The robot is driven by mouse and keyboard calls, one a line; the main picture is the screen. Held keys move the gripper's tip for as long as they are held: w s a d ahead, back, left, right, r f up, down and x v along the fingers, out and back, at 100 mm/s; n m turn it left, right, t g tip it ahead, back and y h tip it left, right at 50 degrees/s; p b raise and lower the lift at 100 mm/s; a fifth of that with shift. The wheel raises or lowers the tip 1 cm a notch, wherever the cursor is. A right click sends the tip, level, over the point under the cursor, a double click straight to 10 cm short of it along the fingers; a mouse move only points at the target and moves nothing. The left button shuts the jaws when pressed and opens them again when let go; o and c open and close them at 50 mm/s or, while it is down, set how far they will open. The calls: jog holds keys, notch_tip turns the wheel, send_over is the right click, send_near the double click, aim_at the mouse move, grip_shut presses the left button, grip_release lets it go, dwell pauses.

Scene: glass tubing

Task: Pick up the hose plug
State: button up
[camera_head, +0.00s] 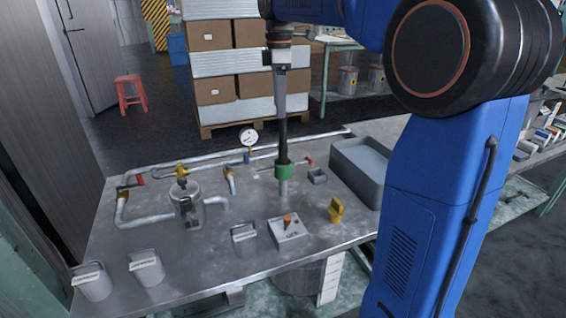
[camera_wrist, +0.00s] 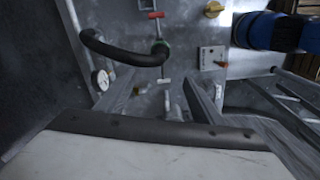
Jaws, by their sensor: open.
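The hose plug (camera_head: 284,172) has a green collar and a pale metal end near the tabletop, with a black hose above it. In the wrist view the green collar (camera_wrist: 162,45) sits at the end of the curved black hose (camera_wrist: 122,52), beyond my fingertips. My gripper (camera_head: 281,108) points down, in line with the hose in the head view. In the wrist view my gripper (camera_wrist: 158,84) shows two grey fingers spread apart with nothing held between them. I cannot tell whether the plug's metal end is seated in anything.
The metal table (camera_head: 215,270) carries pipes, a pressure gauge (camera_head: 249,137), a metal pot (camera_head: 187,205), a switch box (camera_head: 289,232), a yellow handle (camera_head: 336,209) and a grey tray (camera_head: 361,170). Stacked boxes (camera_head: 211,90) stand behind. Bare tabletop lies in front of the pot.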

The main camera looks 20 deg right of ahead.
aim_at(283, 146)
notch_tip(283, 146, down, 12)
jog(key=shift+r, duration=0.1)
jog(key=f, duration=0.2)
jog(key=d+f, duration=0.1)
jog(key=f, duration=0.1)
jog(key=shift+s+f, duration=0.15)
jog(key=shift+f, duration=0.65)
jog(key=c, duration=1.3)
jog(key=shift+r, duration=0.15)
